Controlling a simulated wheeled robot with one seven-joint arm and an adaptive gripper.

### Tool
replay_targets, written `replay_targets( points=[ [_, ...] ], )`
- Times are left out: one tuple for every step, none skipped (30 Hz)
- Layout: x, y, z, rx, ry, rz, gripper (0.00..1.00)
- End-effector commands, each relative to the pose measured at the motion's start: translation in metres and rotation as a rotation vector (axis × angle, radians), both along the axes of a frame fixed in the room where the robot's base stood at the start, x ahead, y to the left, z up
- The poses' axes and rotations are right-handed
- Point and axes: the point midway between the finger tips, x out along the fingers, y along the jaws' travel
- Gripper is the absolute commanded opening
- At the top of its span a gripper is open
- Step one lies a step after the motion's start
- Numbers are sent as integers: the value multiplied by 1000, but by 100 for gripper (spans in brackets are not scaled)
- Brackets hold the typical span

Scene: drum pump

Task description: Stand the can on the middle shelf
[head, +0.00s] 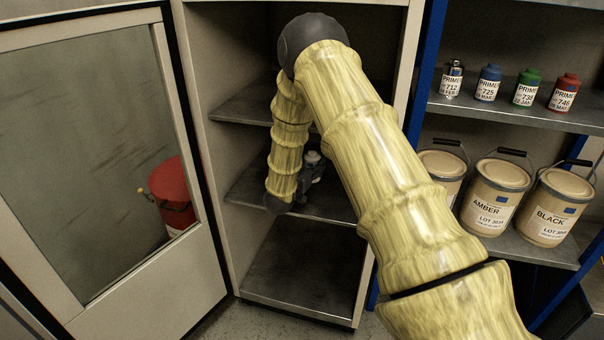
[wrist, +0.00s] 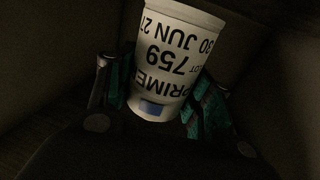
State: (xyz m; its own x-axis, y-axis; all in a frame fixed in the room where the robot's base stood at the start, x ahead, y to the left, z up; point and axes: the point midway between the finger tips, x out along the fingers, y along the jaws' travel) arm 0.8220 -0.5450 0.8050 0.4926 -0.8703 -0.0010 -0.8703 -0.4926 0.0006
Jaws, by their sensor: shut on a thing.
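The can (wrist: 170,60) is pale, with a label reading PRIMER and 759, upside down in the wrist view. My gripper (wrist: 160,100) is shut on it, with a finger on each side. In the head view my gripper (head: 309,187) is inside the open cabinet, just over the middle shelf (head: 243,192). Only the grey top of the can (head: 313,157) shows there, partly hidden by my gripper and arm. I cannot tell whether the can's base touches the shelf.
The cabinet's upper shelf (head: 237,108) is above my gripper, and its floor (head: 300,275) is bare. The glazed door (head: 95,150) stands open at left, with a red container (head: 172,190) behind its glass. A blue-framed rack (head: 500,112) at right holds small cans and pails.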

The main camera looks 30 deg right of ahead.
Motion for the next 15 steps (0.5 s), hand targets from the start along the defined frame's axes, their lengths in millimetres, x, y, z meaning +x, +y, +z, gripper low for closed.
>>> replay_targets(
  points=[
    [3,7,0,-1,0,0,13],
    [4,10,-1,0,0,0,13],
    [5,14,-1,0,0,0,13],
    [6,17,-1,-1,0,0,13],
    [7,18,-2,-1,0,0,13],
    [8,20,-2,-1,0,0,13],
    [8,21,-2,-2,-1,0,13],
    [9,22,-2,-2,-1,0,13],
    [9,23,-2,-2,-1,0,13],
    [10,24,-2,-2,-1,0,13],
    [11,26,-2,-2,-1,0,13],
    [12,30,-2,-2,-1,0,13],
    [13,33,-3,-1,0,0,13],
    [14,35,-5,0,1,-1,13],
    [13,33,-12,0,2,-2,13]
  ],
)
